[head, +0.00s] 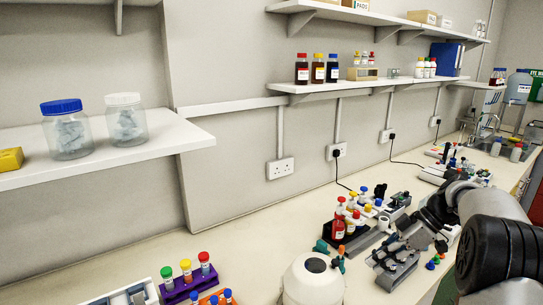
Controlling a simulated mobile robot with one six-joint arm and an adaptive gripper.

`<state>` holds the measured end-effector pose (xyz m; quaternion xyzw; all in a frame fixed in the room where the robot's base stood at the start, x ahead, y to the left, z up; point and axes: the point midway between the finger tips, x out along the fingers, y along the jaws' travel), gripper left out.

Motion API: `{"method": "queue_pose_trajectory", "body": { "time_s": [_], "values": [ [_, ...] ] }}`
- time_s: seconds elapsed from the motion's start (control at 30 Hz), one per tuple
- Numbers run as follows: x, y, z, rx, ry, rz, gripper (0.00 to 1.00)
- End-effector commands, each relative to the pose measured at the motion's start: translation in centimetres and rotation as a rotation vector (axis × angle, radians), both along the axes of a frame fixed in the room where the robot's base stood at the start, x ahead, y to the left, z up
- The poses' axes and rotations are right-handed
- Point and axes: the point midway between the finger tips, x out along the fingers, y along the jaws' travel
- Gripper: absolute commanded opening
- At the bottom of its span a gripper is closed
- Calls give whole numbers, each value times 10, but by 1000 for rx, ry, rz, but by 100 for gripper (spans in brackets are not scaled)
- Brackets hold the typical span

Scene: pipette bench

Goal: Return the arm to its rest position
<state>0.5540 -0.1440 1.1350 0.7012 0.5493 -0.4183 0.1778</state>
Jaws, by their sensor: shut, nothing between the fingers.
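My arm (487,225) reaches in from the right side of the head view, over the long bench. I cannot tell the gap between the fingertips and the rack.
A purple tube rack (188,286) is at the lower left. Shelves (375,84) with bottles run along the wall. The bench left of centre is bare.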

Motion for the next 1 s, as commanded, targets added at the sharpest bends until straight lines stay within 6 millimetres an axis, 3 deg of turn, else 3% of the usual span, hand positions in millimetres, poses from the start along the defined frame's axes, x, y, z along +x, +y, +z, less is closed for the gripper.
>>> {"method": "queue_pose_trajectory", "body": {
  "time_s": [0.03, 0.2, 0.47, 0.63, 0.8, 1.0],
  "values": [
    [-10, 17, 20, -42, 34, -40, 0],
    [-52, 61, 64, -182, 143, -230, 0],
    [-141, 113, 101, -344, 202, -552, 0],
    [-206, 134, 103, -397, 182, -772, 0],
    [-264, 143, 89, -393, 133, -978, 0],
    [-303, 144, 66, -349, 85, -1138, 0]
  ]
}}
